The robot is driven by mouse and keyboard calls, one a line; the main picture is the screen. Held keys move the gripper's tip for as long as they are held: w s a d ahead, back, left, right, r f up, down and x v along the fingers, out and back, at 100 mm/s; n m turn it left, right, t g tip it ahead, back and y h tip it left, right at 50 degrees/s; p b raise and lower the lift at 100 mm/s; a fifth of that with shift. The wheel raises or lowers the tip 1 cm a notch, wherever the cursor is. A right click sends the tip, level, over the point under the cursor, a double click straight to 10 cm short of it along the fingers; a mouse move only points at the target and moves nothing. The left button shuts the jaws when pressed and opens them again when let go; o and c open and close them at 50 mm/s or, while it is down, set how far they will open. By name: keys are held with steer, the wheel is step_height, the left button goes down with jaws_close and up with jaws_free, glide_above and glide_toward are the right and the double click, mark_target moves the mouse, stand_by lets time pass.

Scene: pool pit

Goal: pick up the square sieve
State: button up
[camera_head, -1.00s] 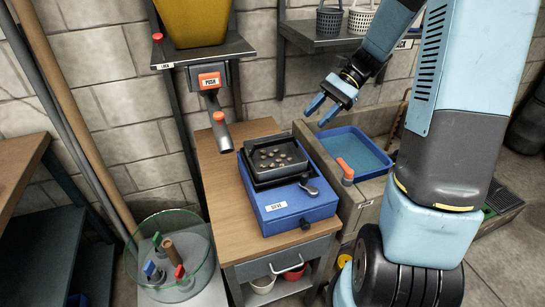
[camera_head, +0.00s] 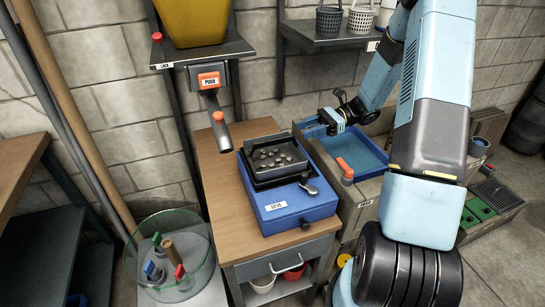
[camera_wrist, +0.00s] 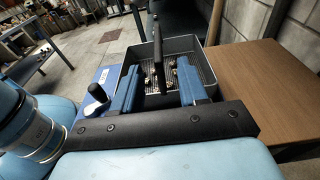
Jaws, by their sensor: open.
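The square sieve (camera_head: 283,172) is a dark, shallow square tray with several small stones in it. It sits on a blue box (camera_head: 290,214) with a label and a black knob, on the wooden table. My gripper (camera_head: 318,126) is to the right of the sieve and above the blue basin, open and empty, its fingers pointing left. In the wrist view the sieve (camera_wrist: 192,47) shows beyond my open gripper (camera_wrist: 157,66), with its mesh floor and stones seen between the fingers.
A blue basin (camera_head: 366,158) with an orange-handled valve (camera_head: 345,168) lies right of the table. A dispenser nozzle (camera_head: 220,130) hangs over the table's left part. A round glass tub (camera_head: 205,245) with coloured-handled tools stands lower left. The wooden tabletop (camera_head: 215,180) left of the sieve is bare.

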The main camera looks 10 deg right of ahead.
mark_target(285, 136)
steer(key=x, duration=1)
steer(key=shift+s+r, duration=0.15)
steer(key=shift+s, duration=0.15)
jaws_close()
stand_by(1.1)
